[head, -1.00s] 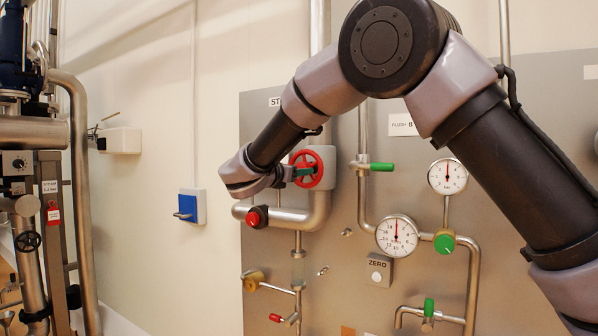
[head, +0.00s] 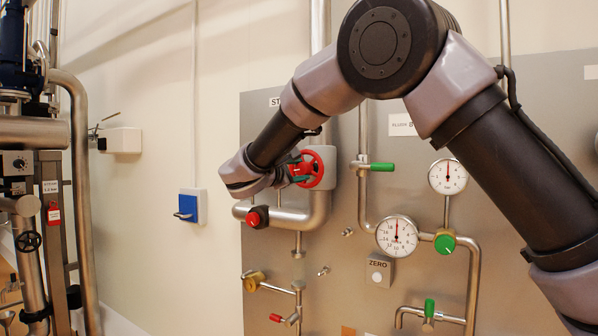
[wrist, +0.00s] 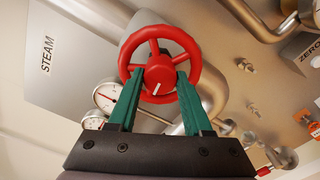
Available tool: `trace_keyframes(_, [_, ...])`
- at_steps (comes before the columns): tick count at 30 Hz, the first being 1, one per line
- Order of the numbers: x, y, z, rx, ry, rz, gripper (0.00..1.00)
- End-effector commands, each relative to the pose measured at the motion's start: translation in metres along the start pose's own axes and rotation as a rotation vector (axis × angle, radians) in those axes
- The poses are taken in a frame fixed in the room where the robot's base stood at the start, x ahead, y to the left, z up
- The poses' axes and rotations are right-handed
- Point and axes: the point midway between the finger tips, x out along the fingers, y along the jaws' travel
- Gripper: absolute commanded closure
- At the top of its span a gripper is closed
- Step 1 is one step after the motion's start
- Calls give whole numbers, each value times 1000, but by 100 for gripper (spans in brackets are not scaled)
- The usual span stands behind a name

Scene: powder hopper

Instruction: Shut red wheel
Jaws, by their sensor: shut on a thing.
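The red wheel (head: 319,168) is mounted on the steel pipe on the grey panel. It has a round rim, spokes and a hub with a white mark. It fills the upper middle of the wrist view (wrist: 160,41). My gripper (head: 300,170) reaches it from the left in the head view. In the wrist view my gripper (wrist: 159,80) has its two green fingers on either side of the hub, within the rim, shut on the wheel. The exact contact at the fingertips is hard to see.
A red knob (head: 257,217) sits on the pipe just below my gripper. Green-handled valves (head: 381,167) and gauges (head: 397,236) are on the panel to the right. A blue switch box (head: 188,206) is on the wall to the left, with bare wall between.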

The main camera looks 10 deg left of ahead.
Motion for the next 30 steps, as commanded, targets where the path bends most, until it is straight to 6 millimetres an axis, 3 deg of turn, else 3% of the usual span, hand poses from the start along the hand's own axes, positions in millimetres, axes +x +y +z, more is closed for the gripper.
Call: trace_keyframes(30, [0,0,0,962,0,-2,100])
